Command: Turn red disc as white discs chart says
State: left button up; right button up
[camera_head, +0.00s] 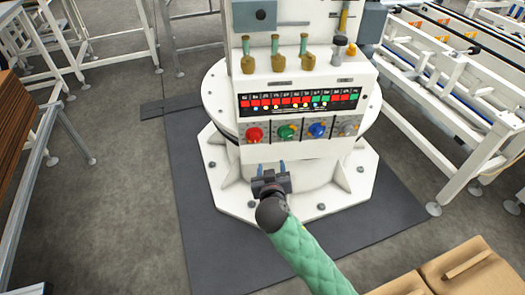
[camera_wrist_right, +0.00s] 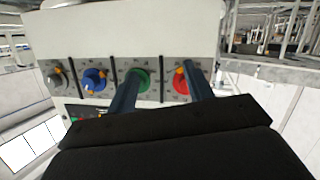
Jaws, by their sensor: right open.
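The red disc (camera_head: 255,134) is a round knob at the left end of a row on the front of a white machine. In the right wrist view the red disc (camera_wrist_right: 182,82) shows at the right, with an orange mark on its rim. The chart (camera_head: 299,100), a black strip with red and green cells and small white discs, sits above the knobs; its text is too small to read. My right gripper (camera_head: 269,165) is open and empty, below the row. My left gripper is not in view.
The green knob (camera_head: 287,131), blue knob (camera_head: 317,130) and grey knob (camera_head: 347,127) sit right of the red one. Several green-handled tools (camera_head: 275,50) stand on the ledge above. Cardboard boxes (camera_head: 470,272) lie at lower right. Dark floor mat (camera_head: 200,240) is clear.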

aim_at(255, 140)
jog(key=w+a+r+m+t+y, duration=0.1)
jog(key=w, duration=0.1)
jog(key=w+a+r+m+t+y, duration=0.1)
jog(key=w+a, duration=0.1)
jog(key=w+a+r+p, duration=0.1)
jog(key=w+r, duration=0.1)
jog(key=shift+w+a+m+t+y, duration=0.15)
jog(key=shift+m+t+y, duration=0.25)
jog(key=shift+w+a, duration=0.1)
jog(key=shift+w, duration=0.65)
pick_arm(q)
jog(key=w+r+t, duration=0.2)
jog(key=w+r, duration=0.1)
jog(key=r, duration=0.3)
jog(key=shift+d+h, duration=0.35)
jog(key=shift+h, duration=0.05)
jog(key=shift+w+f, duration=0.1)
